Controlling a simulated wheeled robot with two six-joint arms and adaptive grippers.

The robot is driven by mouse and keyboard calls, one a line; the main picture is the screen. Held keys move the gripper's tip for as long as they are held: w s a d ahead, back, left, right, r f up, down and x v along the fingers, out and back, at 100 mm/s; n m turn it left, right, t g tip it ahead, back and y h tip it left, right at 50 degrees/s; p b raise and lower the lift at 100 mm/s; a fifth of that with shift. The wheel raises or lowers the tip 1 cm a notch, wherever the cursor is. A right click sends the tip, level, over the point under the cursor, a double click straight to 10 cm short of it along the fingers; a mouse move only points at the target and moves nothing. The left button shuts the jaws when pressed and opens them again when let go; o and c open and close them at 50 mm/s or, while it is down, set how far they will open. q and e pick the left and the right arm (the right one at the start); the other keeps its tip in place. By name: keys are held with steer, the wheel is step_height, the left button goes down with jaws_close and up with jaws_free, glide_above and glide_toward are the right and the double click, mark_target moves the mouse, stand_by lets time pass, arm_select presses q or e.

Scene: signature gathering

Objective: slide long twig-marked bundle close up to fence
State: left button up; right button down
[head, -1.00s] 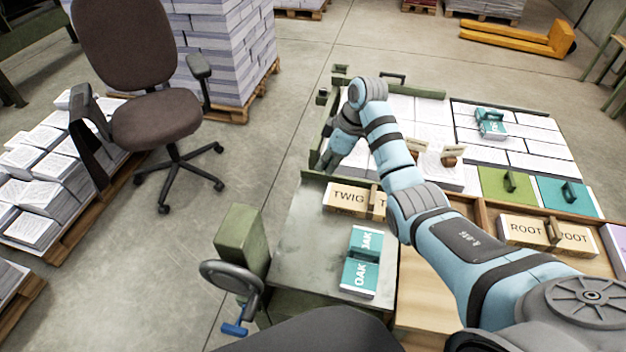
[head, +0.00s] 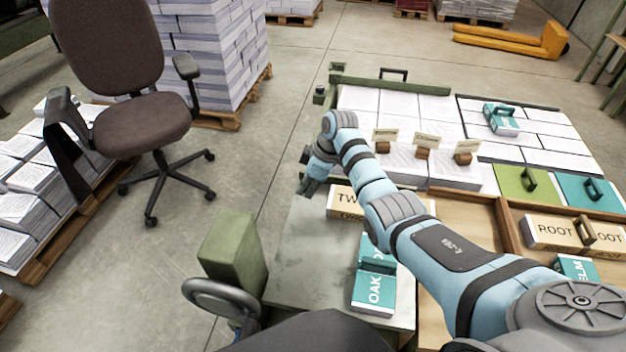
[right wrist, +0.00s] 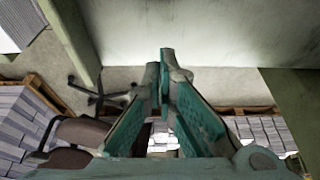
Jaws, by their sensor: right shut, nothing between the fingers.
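The long tan bundle marked TWIG (head: 343,201) lies at the far edge of the grey metal table top (head: 312,240), partly hidden behind my right arm. My right gripper (head: 306,186) is shut and empty, just left of the bundle's left end; I cannot tell whether they touch. Its shut fingers (right wrist: 165,65) also show in the right wrist view, against a pale surface. A green rail that looks like the fence (head: 390,85) runs along the back of the white stacks. My left gripper is not in view.
A teal OAK bundle (head: 374,285) lies on the near part of the metal top. A tan ROOT bundle (head: 565,233) lies in the wooden tray at right. Stacks with small cards (head: 422,150) stand behind my arm. A chair (head: 135,115) stands at left.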

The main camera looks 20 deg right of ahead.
steer(key=shift+s+d+p, duration=0.55)
steer(key=shift+s+d, duration=0.7)
steer(key=shift+d, duration=0.3)
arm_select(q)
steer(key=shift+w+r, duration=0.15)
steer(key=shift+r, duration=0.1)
arm_select(e)
steer(key=shift+a+f, duration=0.1)
